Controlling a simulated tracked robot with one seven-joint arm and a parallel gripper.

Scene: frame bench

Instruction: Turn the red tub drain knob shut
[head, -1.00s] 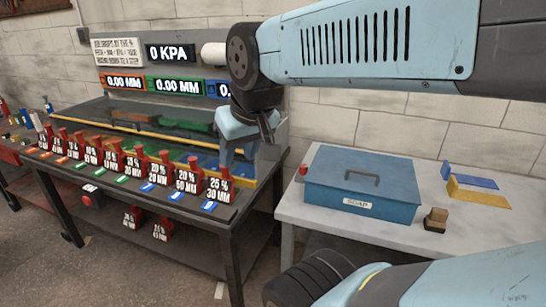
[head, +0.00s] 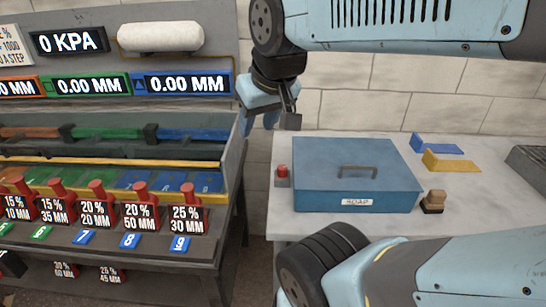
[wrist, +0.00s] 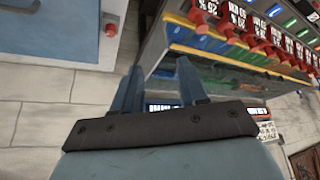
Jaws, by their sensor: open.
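The red tub drain knob (head: 283,171) is a small round red knob on a grey base. It sits at the left side of the blue lidded tub (head: 352,176) labelled SOAP, on the pale table. In the wrist view the knob (wrist: 110,30) shows at the upper left, beside the tub's side. My gripper (head: 280,118) is above and behind the knob in the head picture, clear of it. In the wrist view the two blue fingers of my gripper (wrist: 160,72) are apart with nothing between them. The knob's turn position cannot be read.
A bench (head: 120,240) with several red-handled weights and a basin stands at the left. A wooden block (head: 433,201), a blue bracket (head: 436,144) and a yellow bracket (head: 450,161) lie right of the tub. A narrow gap separates bench and table.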

